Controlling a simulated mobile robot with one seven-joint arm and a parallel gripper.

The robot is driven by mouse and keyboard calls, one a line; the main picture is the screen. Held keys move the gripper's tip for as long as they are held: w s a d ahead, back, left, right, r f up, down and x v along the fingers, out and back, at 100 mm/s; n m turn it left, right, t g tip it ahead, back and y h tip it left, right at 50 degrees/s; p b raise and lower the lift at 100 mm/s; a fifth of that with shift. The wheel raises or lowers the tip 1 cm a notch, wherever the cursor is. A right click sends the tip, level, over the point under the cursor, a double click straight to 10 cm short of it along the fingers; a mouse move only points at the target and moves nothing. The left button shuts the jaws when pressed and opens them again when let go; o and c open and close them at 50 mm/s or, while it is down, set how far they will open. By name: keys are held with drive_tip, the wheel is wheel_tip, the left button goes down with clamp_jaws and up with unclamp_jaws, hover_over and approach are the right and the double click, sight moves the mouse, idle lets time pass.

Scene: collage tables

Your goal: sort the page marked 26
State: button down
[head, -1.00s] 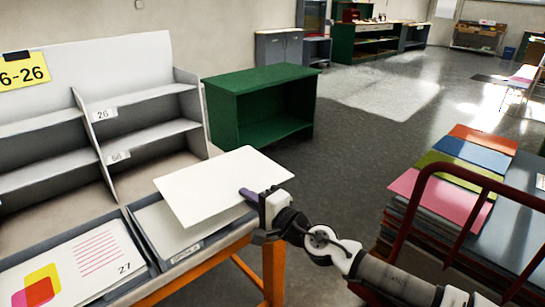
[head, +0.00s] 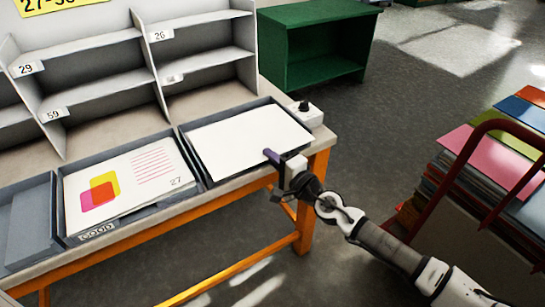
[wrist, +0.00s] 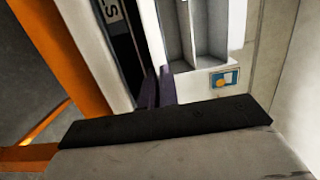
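The page (head: 250,138) is a plain white sheet, and the face toward the head camera is blank. It lies flat over or in the right-hand grey tray (head: 188,158); I cannot tell whether it touches the tray bottom. My gripper (head: 272,156), with purple fingertips, is at the page's front right edge and appears shut on it. In the wrist view the two purple fingers (wrist: 158,88) are close together. The rack (head: 205,50) behind has a shelf labelled 26 (head: 160,35). Another page, marked 27 (head: 130,178), lies in the middle tray, labelled GOOD (head: 97,232).
An empty-looking grey tray (head: 30,228) is at left. A white box with a black knob (head: 309,113) stands at the table's right corner. A green cabinet (head: 318,45) is behind. A red-railed cart with coloured sheets (head: 482,160) is at right. Open floor lies between.

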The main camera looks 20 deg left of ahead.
drive_tip(key=shift+f, duration=0.3)
drive_tip(key=c, duration=1.6)
unclamp_jaws()
